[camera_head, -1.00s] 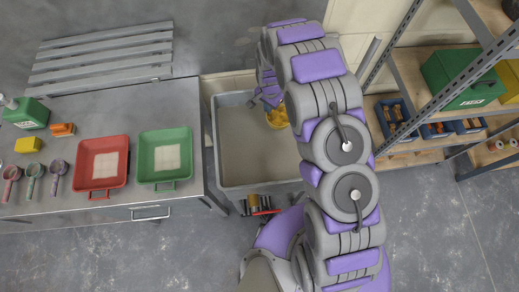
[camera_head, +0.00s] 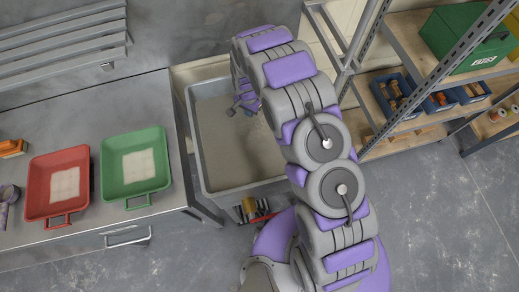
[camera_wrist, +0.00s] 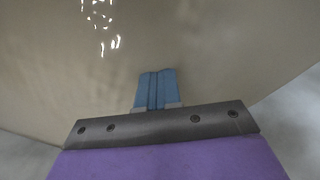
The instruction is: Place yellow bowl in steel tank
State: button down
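The steel tank (camera_head: 191,128) is a grey rectangular tub right of the bench, with a flat grey-beige surface inside. My gripper (camera_head: 246,107) is over the inside of the tank. In the wrist view its blue fingers (camera_wrist: 157,90) lie together with nothing between them, above a shiny beige surface. The yellow bowl is not visible in either current view. My arm covers the right part of the tank, so the bowl may be hidden there.
A red tray (camera_head: 39,207) and a green tray (camera_head: 113,190) stand on the metal bench (camera_head: 80,105) at left. A slatted rack (camera_head: 60,45) is behind. A shelf (camera_head: 400,125) with blue bins and a green box (camera_head: 465,40) stands at right. Floor is clear at front right.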

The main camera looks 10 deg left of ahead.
jog(key=f, duration=0.4)
jog(key=f+b, duration=0.1)
jog(key=f, duration=0.1)
jog(key=shift+a, duration=0.25)
jog(key=shift+s+d+f+b, duration=0.15)
jog(key=shift+f+b, duration=0.35)
jog(key=shift+f, duration=1.6)
jog(key=shift+f, duration=0.15)
jog(key=c, duration=1.3)
grip_release()
jog(key=shift+c, duration=0.2)
